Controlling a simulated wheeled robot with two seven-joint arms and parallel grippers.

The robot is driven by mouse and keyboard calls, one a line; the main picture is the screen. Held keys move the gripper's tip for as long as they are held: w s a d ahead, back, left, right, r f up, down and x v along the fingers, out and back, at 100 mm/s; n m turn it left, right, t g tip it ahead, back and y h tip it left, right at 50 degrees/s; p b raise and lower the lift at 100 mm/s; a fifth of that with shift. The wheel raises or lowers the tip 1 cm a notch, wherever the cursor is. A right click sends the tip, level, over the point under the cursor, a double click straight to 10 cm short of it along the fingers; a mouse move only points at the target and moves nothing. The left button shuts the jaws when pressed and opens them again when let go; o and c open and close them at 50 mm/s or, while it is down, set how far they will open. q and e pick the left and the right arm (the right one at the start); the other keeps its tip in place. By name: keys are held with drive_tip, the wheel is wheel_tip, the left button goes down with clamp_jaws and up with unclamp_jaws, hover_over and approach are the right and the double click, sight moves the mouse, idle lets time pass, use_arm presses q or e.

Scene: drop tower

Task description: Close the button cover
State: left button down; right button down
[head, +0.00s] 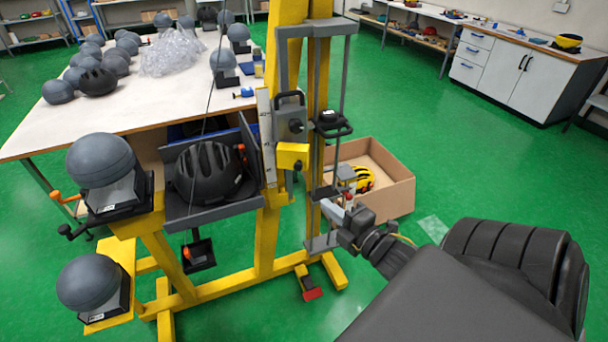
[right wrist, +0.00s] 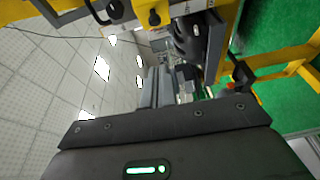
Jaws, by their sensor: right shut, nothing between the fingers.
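My right gripper (head: 334,208) comes in from the lower right and is shut and empty at the lower part of the yellow and grey drop tower (head: 313,110). In the right wrist view its fingers (right wrist: 163,86) point towards the tower. A small red part (head: 347,197), which may be the button, shows just above the gripper. Small grey plates lie close around it. I cannot tell which one is the button cover, or how far it stands open; the gripper partly hides this spot. My left gripper is not in view.
A black helmet (head: 208,172) sits in the grey tray on the tower's left. A yellow box (head: 293,156) is on the tower. A cardboard box (head: 393,188) with a yellow helmet (head: 362,179) stands behind the gripper. A white table (head: 140,112) holds several grey headforms. Green floor is free at right.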

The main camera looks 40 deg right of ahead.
drive_tip(key=w+b, duration=0.5)
drive_tip(key=w, duration=0.3)
drive_tip(key=p, duration=0.2)
approach(292, 160)
drive_tip(key=w+a, duration=0.2)
drive_tip(key=shift+w+d+f, duration=0.15)
drive_tip(key=shift+w+d, duration=0.05)
drive_tip(key=shift+w, duration=0.3)
